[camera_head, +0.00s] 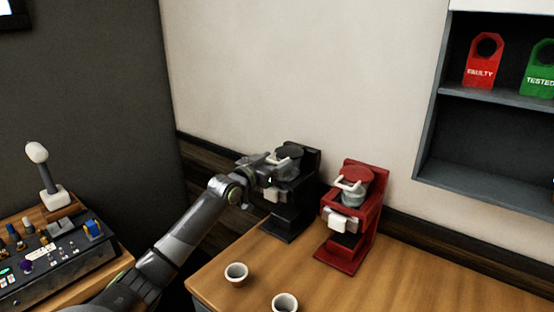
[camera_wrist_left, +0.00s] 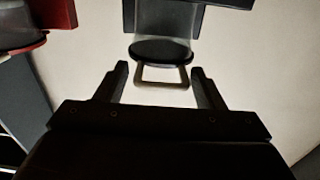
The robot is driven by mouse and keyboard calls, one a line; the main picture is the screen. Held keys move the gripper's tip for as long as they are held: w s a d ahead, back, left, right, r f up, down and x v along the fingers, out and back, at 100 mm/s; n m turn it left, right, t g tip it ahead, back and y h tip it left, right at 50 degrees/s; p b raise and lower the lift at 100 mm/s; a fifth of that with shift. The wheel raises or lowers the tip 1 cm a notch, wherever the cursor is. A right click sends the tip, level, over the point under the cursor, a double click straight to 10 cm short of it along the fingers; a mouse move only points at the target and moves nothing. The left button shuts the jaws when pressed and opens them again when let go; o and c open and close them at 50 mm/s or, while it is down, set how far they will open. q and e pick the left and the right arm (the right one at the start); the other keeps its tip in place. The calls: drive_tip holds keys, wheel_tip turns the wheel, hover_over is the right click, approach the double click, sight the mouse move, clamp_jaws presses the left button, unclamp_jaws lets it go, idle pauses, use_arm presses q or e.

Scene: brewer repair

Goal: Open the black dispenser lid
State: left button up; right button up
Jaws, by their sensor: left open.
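The black dispenser (camera_head: 287,217) stands on the wooden table against the wall, left of a red one. Its dark round lid (camera_head: 289,150) looks closed in the head view. In the left wrist view the lid (camera_wrist_left: 160,51) shows with a pale loop-shaped handle (camera_wrist_left: 163,85). My left gripper (camera_head: 272,165) is at the upper front of the black dispenser and partly hides it. In the left wrist view its two fingers (camera_wrist_left: 160,88) are open, one on each side of the handle, with gaps to it. My right gripper is not in view.
A red dispenser (camera_head: 351,215) stands close to the right of the black one. Two white cups (camera_head: 236,274) (camera_head: 284,303) are near the table's front. A control panel (camera_head: 60,258) with a joystick is at left. A wall shelf (camera_head: 485,97) holds red and green tags.

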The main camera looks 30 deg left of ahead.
use_arm(q)
drive_tip(key=shift+w, duration=0.7)
drive_tip(key=c, duration=1.1)
drive_tip(key=shift+r, duration=0.1)
drive_tip(key=shift+c, duration=0.2)
